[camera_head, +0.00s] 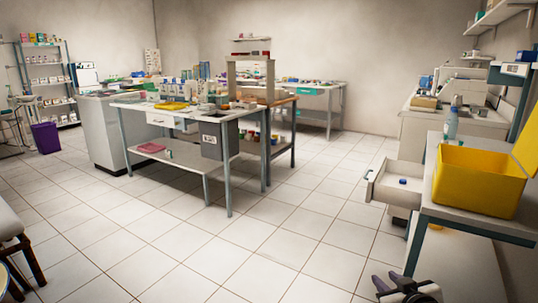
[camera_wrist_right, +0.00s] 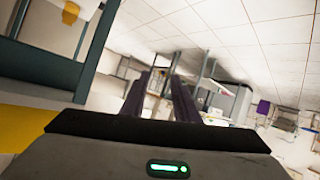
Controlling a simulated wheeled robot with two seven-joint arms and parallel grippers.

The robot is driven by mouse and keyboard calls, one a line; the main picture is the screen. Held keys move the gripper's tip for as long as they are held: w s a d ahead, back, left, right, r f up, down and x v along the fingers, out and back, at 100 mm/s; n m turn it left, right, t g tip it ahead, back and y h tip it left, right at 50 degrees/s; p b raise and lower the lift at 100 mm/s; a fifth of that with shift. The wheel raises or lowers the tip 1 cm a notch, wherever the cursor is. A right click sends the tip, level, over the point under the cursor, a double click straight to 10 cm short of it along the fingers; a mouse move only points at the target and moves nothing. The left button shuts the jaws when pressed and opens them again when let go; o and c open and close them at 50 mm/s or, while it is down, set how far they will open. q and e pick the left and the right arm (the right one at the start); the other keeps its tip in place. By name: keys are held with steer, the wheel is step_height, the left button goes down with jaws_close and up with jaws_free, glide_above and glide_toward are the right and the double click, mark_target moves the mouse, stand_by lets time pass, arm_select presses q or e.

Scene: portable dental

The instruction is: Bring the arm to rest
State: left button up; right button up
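My right gripper (camera_head: 389,281) shows at the bottom right of the head view, low in front of the right-hand table. In the right wrist view its two dark fingers (camera_wrist_right: 160,84) stand apart with a gap between them. Nothing is seen held between them. My left gripper is not in view.
A table with a yellow bin (camera_head: 478,180) stands close on the right. Beside it a drawer (camera_head: 393,190) is pulled open with a small blue item (camera_head: 403,181) inside. A worktable (camera_head: 130,106) stands mid-room, with a purple bin (camera_head: 46,138) farther left. The tiled floor (camera_head: 220,245) between is clear.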

steer(key=s+a+f+g+y+b, duration=0.25)
steer(key=s+a+f, duration=0.65)
steer(key=s+f, duration=0.45)
arm_select(q)
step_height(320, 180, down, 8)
steer(key=b, duration=0.5)
arm_select(e)
steer(key=s+a+f+g+y, duration=0.15)
steer(key=s+a, duration=0.25)
steer(key=s, duration=0.6)
steer(key=s+a+f, duration=0.3)
steer(key=s+a, duration=0.1)
steer(key=s, duration=0.6)
arm_select(q)
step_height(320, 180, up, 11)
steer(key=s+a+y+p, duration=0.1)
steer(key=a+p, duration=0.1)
steer(key=p, duration=1.7)
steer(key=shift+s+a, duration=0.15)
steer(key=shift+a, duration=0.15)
arm_select(e)
step_height(320, 180, up, 11)
steer(key=s+d+h, duration=0.1)
steer(key=d, duration=0.1)
steer(key=shift+s, duration=0.3)
